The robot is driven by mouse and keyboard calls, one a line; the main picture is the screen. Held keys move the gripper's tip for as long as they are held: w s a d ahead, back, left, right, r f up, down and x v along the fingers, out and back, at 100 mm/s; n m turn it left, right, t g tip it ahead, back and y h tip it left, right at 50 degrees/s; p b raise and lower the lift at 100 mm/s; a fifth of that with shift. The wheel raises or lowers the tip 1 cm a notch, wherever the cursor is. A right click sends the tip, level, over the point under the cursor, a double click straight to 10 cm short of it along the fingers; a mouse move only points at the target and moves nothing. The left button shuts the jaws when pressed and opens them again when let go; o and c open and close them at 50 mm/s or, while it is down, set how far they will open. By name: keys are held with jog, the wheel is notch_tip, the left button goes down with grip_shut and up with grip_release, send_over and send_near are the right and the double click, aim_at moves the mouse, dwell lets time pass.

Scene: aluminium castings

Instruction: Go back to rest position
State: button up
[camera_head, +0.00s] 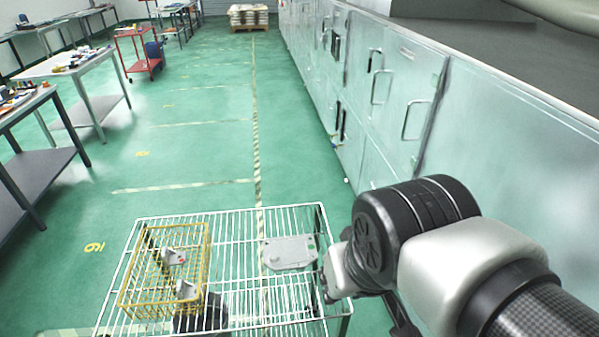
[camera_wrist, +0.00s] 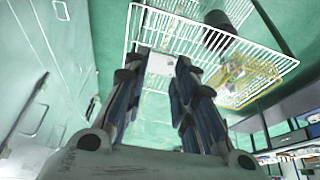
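My gripper (camera_wrist: 157,72) shows in the wrist view with its two dark fingers spread apart and nothing seen held between them. In the head view my arm's wrist is at the right edge of the wire rack, and the fingers are mostly hidden there. A flat grey casting (camera_head: 290,252) lies on the white wire rack (camera_head: 240,225), just left of my wrist. In the wrist view the casting (camera_wrist: 160,63) appears beyond the gap between the fingers.
A yellow wire basket (camera_head: 207,245) with small grey castings (camera_head: 174,257) stands on the rack's left side. Metal cabinets (camera_head: 385,85) line the right, close to my arm. Workbenches (camera_head: 75,65) and a red cart (camera_head: 143,65) stand at left. The green floor ahead is clear.

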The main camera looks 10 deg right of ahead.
jog(key=shift+s+d+f, duration=0.1)
jog(key=shift+s+f, duration=0.05)
jog(key=shift+s, duration=0.45)
jog(key=shift+s+d+f, duration=0.1)
jog(key=shift+s+f, duration=0.1)
jog(key=shift+s, duration=0.45)
jog(key=shift+s+d+f, duration=0.1)
jog(key=shift+s+f, duration=0.05)
jog(key=shift+s, duration=0.45)
